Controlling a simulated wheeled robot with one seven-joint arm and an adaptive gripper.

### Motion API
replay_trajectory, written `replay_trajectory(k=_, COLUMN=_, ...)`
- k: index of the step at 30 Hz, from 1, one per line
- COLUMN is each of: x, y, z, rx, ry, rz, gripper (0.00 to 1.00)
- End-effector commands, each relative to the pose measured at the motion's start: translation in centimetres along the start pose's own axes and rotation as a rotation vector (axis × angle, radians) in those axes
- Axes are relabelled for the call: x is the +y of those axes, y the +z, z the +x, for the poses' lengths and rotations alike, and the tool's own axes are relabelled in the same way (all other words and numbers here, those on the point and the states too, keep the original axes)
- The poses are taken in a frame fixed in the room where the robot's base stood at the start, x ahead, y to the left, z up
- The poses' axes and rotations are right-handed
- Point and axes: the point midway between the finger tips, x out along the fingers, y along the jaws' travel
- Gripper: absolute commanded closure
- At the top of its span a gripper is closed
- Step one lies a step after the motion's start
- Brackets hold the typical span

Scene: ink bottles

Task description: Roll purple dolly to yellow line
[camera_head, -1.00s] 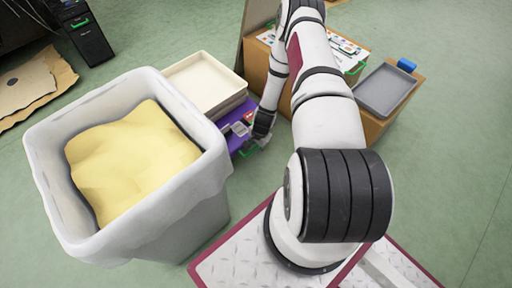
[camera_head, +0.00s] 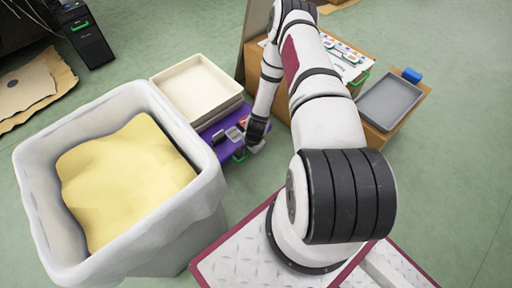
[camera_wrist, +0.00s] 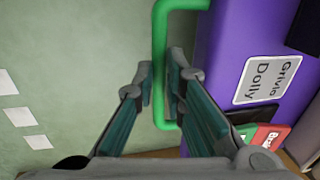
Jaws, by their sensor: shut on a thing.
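The purple dolly (camera_head: 214,137) stands on the green floor left of my arm, with cream trays stacked on its far part. In the wrist view its purple side (camera_wrist: 225,45) fills the right, with a white label (camera_wrist: 268,79) reading "Grivlo Dolly". A green handle (camera_wrist: 161,50) sticks out from it. My gripper (camera_wrist: 160,92) is shut on this handle, one finger on each side of the bar. In the head view my gripper (camera_head: 254,147) is small at the dolly's near right corner, and the handle is partly hidden. No yellow line shows in either view.
A large grey bin (camera_head: 205,190) with yellow contents stands close at the left. Cream trays (camera_head: 197,87) ride on the dolly. Cardboard boxes and a grey tray (camera_head: 390,96) stand behind and right of my arm. A red and green brake label (camera_wrist: 268,138) shows low right. Floor at far right is clear.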

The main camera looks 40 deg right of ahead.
Motion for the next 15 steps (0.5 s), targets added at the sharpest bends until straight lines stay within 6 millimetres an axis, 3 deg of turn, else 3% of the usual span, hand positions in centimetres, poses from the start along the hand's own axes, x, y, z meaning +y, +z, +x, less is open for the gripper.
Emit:
replay_trajectory(k=7, x=0.13, y=0.08, z=0.04, rx=0.0, ry=0.002, rz=0.001, gripper=1.0)
replay_trajectory(k=8, x=0.14, y=0.09, z=0.04, rx=0.0, ry=0.002, rz=0.001, gripper=0.86)
replay_trajectory(k=10, x=0.15, y=0.08, z=0.04, rx=0.0, ry=0.002, rz=0.001, gripper=0.71)
replay_trajectory(k=15, x=0.13, y=0.05, z=0.03, rx=0.0, ry=0.002, rz=0.001, gripper=0.69)
